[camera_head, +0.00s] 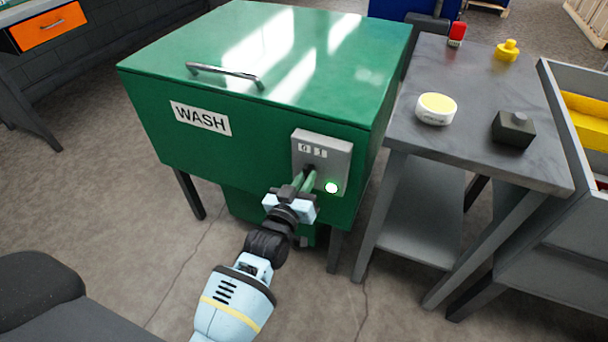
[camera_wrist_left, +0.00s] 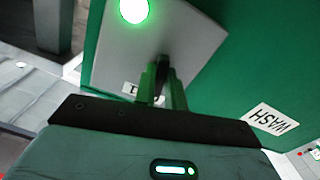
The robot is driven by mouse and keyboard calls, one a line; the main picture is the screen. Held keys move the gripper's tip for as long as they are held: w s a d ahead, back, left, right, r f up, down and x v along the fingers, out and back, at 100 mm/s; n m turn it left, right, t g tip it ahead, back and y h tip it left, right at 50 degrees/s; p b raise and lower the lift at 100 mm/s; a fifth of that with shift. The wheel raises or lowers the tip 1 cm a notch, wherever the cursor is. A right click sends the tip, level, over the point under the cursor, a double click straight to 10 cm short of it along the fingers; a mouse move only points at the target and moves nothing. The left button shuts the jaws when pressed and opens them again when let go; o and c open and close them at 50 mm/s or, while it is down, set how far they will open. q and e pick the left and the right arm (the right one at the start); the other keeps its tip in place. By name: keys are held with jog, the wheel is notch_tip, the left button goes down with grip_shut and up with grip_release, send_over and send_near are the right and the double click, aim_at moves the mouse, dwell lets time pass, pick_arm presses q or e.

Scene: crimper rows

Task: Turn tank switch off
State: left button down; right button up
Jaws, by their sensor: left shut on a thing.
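The green wash tank (camera_head: 155,112) stands in the middle of the head view, lid down, with a WASH label (camera_head: 200,118) on its front. A grey switch panel (camera_head: 338,155) is on the front right, with "0" and "1" marks and a lit green lamp (camera_head: 331,187). The lamp (camera_wrist_left: 134,10) also glows in the left wrist view. My left gripper (camera_head: 307,180) is at the panel, its green fingers shut on the dark switch knob (camera_wrist_left: 162,72). The fingers mostly hide the knob, so its setting cannot be told. My right gripper is not in view.
A grey side table (camera_head: 465,75) stands right of the tank. On it are a white tub with yellow top (camera_head: 436,109), a black block (camera_head: 513,128), a yellow weight-like piece (camera_head: 507,50) and a red-topped item (camera_head: 457,34). The floor in front is clear.

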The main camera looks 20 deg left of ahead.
pick_arm(q)
jog(key=shift+n+p, duration=0.65)
jog(key=shift+n, duration=1.05)
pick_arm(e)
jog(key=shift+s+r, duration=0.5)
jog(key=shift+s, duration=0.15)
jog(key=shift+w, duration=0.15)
pick_arm(q)
jog(key=c, duration=1.5)
grip_release()
jog(key=shift+o, duration=0.2)
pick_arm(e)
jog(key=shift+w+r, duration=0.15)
pick_arm(q)
jog(key=s+p, duration=0.1)
jog(key=s, duration=0.6)
jog(key=shift+s, duration=0.4)
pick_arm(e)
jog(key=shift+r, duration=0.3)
